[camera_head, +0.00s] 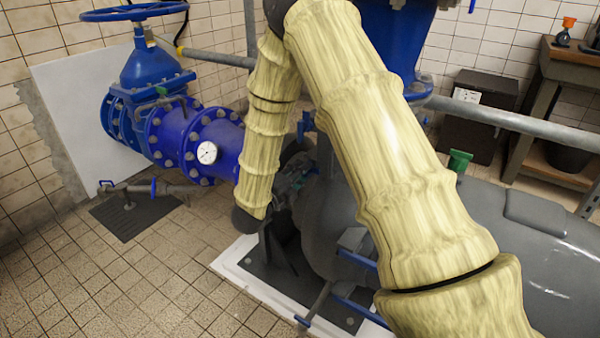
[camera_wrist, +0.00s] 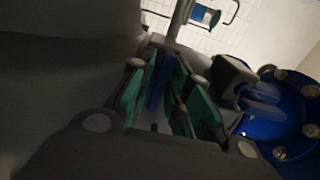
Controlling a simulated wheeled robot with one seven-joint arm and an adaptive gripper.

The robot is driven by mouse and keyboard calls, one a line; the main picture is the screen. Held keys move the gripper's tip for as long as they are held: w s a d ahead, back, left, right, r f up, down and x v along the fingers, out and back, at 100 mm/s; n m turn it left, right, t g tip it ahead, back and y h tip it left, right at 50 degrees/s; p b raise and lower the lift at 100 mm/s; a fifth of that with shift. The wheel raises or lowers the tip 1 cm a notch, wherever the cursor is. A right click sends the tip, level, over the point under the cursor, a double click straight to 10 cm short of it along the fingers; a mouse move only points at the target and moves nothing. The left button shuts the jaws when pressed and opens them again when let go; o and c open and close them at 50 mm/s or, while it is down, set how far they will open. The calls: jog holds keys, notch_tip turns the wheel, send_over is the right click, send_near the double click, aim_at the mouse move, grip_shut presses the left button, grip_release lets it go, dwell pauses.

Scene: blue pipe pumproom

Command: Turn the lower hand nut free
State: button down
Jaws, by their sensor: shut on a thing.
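My gripper (camera_wrist: 168,80) shows in the wrist view with its dark links and green finger pads closed in around a narrow blue piece (camera_wrist: 157,86). This piece appears to be the lower hand nut, but the fingers cover much of it. In the head view my gripper (camera_head: 292,180) is at the grey pump housing, just right of my forearm and partly hidden by it. I cannot make out the lower hand nut in the head view. A small blue winged part (camera_head: 304,125) shows higher up, between my arm links.
The grey pump body (camera_head: 540,260) fills the lower right. A grey rail (camera_head: 520,123) crosses behind. The tiled floor (camera_head: 110,285) at front left is clear.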

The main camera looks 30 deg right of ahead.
jog(key=shift+n+p, duration=0.3)
jog(key=shift+r+n+p, duration=0.15)
jog(key=shift+n+p, duration=0.25)
jog(key=shift+p, duration=0.1)
jog(key=n+p, duration=0.8)
jog(key=n, duration=0.1)
jog(key=shift+n+p, duration=0.3)
jog(key=shift+n, duration=0.1)
jog(key=n+p, duration=0.2)
jog(key=n, duration=0.1)
jog(key=shift+n+p, duration=1.1)
jog(key=shift+n, duration=0.7)
jog(key=shift+f+n, duration=0.25)
jog(key=shift+n, duration=0.05)
jog(key=c, duration=1.5)
grip_release()
